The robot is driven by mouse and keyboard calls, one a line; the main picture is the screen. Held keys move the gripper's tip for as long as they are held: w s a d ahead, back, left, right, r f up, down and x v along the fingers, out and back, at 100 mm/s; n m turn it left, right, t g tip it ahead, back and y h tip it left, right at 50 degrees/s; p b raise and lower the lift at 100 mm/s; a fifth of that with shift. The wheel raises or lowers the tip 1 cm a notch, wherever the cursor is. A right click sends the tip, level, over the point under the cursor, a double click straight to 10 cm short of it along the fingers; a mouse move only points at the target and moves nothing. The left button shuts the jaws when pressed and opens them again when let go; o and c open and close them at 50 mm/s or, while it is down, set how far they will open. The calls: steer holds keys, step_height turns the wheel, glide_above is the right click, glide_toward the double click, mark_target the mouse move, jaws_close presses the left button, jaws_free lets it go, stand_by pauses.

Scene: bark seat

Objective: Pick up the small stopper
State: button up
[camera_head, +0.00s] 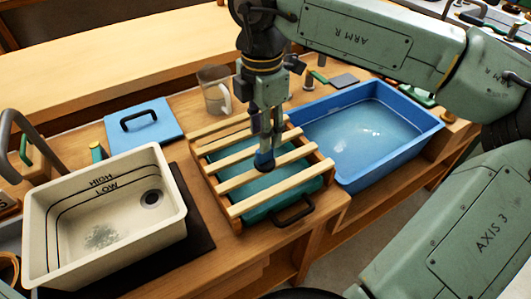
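My gripper (265,146) points down over the slatted wooden rack (233,185), near the middle of its slats. Its fingers look close together. A small dark blue rounded piece (264,161) shows right at the fingertips, against the slats. It may be the small stopper, but I cannot tell for certain. I also cannot tell whether the fingers grip it or only stand around it. No other stopper is clear in view.
A cream basin (62,215) with a dark drain hole (152,198) stands at left. A blue tub (432,127) of water stands close on the rack's right. Behind are a clear jug (214,90) and a blue lid (145,126) with a black handle. A teal tray (262,207) lies under the slats.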

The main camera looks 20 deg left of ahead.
mark_target(265, 156)
steer(key=shift+d+f+p, duration=0.2)
steer(key=shift+f+p, duration=0.8)
steer(key=shift+f, duration=1.9)
jaws_close()
